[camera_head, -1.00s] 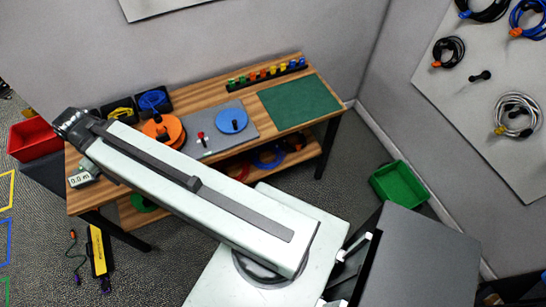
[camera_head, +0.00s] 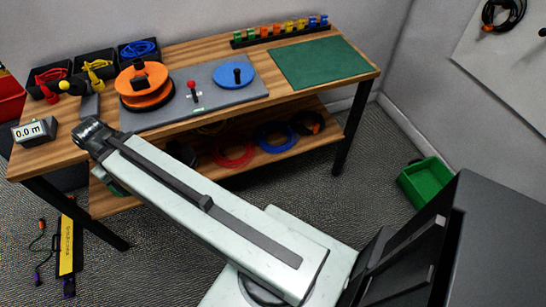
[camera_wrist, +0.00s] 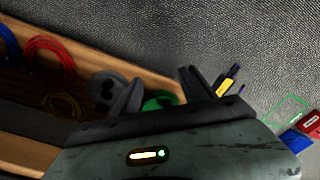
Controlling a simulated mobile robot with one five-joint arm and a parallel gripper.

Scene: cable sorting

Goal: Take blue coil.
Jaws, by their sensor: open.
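A blue coil (camera_head: 276,136) lies on the lower shelf of the wooden bench, right of a red coil (camera_head: 233,152). In the wrist view the blue coil (camera_wrist: 8,44) is cut off by the left edge, beside the red coil (camera_wrist: 48,58). Another blue cable (camera_head: 139,49) is bundled in a black bin on the bench top. My gripper (camera_wrist: 160,80) is open, its two grey fingers apart and empty, with a green coil (camera_wrist: 160,100) beyond them. My arm's end is at the bench's front left; the fingers cannot be made out in the head view.
The bench top (camera_head: 200,55) holds an orange reel (camera_head: 146,87), a grey board with a blue disc (camera_head: 234,75), a green mat (camera_head: 320,62) and a meter (camera_head: 35,131). A green bin (camera_head: 425,183) stands on the floor at right. Floor between it and the bench is clear.

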